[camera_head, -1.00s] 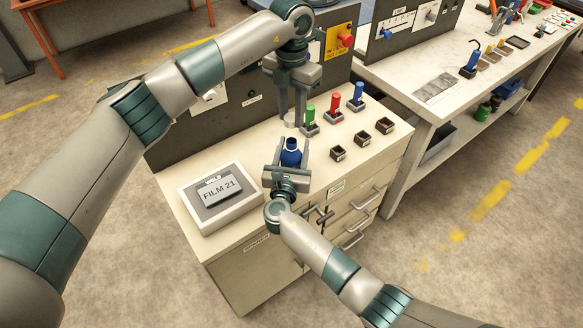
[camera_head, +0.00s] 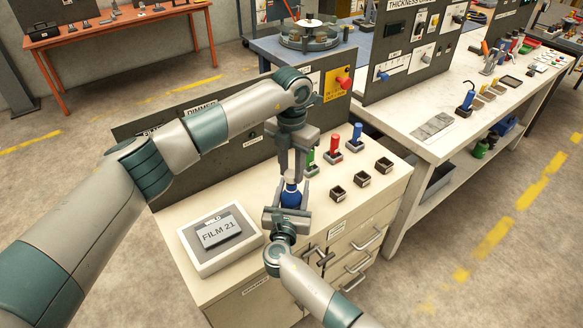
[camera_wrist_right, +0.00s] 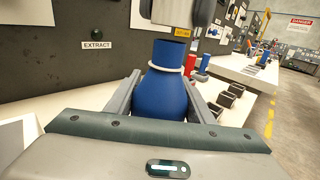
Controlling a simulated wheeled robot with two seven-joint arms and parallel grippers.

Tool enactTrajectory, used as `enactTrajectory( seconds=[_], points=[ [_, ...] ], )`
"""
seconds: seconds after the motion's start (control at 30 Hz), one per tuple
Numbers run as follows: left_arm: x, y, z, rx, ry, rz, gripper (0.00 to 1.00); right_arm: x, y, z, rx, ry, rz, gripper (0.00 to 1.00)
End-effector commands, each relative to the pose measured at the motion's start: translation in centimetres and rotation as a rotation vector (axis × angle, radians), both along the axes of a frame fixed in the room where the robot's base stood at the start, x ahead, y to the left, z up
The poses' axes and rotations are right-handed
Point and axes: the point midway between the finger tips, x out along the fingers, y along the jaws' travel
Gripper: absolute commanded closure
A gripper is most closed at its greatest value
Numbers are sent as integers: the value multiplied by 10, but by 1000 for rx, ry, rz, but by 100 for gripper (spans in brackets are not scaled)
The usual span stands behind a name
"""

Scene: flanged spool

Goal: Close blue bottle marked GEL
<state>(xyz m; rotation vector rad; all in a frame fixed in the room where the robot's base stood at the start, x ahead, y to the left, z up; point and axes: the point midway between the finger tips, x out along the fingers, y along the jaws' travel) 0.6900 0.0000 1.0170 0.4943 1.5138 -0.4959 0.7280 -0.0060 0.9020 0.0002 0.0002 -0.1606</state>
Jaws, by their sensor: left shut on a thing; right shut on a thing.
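The blue bottle (camera_head: 290,196) stands upright on the cream bench top, and it fills the middle of the right wrist view (camera_wrist_right: 168,92). A pale ring circles its neck; no GEL lettering is readable. My right gripper (camera_head: 287,212) is shut on the bottle's body, one finger on each side. My left gripper (camera_head: 291,172) points down directly above the bottle, shut on a small pale cap, mostly hidden between its fingers. The left fingers also show at the top of the right wrist view (camera_wrist_right: 175,10).
Green, red (camera_head: 334,146) and blue (camera_head: 357,134) handled items and several small dark square holders (camera_head: 362,180) are to the right. A dark panel (camera_head: 240,155) stands behind.

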Motion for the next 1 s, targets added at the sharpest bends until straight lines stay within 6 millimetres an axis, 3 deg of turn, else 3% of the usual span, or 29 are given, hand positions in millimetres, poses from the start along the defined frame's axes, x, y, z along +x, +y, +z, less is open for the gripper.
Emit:
enactTrajectory(
  seconds=[1.0],
  points=[
    [0,0,-18,1,-1,-1,92,0,0,-1,0,1,0,92]
  ],
)
